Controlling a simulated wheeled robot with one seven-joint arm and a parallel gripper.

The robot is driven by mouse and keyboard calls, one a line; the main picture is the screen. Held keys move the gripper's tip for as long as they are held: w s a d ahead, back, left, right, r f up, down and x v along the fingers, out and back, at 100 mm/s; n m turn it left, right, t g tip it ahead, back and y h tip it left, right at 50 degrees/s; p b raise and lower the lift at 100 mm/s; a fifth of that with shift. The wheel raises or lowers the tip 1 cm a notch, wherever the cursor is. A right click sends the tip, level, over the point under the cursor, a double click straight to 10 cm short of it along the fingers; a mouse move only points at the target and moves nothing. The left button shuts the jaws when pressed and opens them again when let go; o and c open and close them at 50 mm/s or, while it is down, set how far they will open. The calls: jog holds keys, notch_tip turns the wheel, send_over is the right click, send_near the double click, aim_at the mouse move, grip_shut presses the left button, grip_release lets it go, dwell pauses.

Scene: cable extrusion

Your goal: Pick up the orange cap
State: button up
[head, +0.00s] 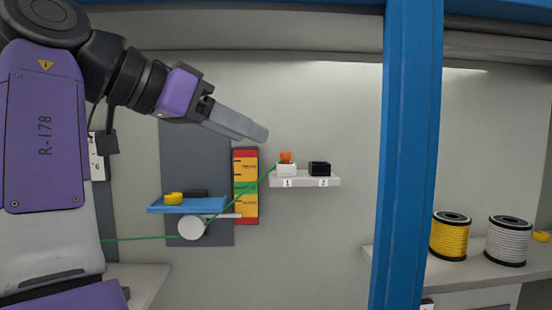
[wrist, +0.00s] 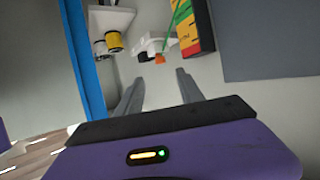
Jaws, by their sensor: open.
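The orange cap (head: 286,157) sits on top of a small white block (head: 287,170) at position 1 of a white shelf. In the wrist view the orange cap (wrist: 160,59) shows ahead, between and beyond the fingertips. My gripper (head: 258,134) is in the air, up and to the left of the cap, apart from it. In the wrist view my gripper (wrist: 158,80) has its two fingers spread, with nothing between them.
A black block (head: 319,169) stands at position 2 on the white shelf (head: 333,181). A green cable (head: 240,205) runs from a white roller (head: 191,228) up to the white block. A blue post (head: 405,150) stands right. A blue tray (head: 187,206) holds a yellow piece (head: 173,198).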

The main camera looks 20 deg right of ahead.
aim_at(285, 157)
jog(key=shift+p+x, duration=1.15)
jog(key=shift+x, duration=2.75)
jog(key=shift+f, duration=0.15)
grip_shut()
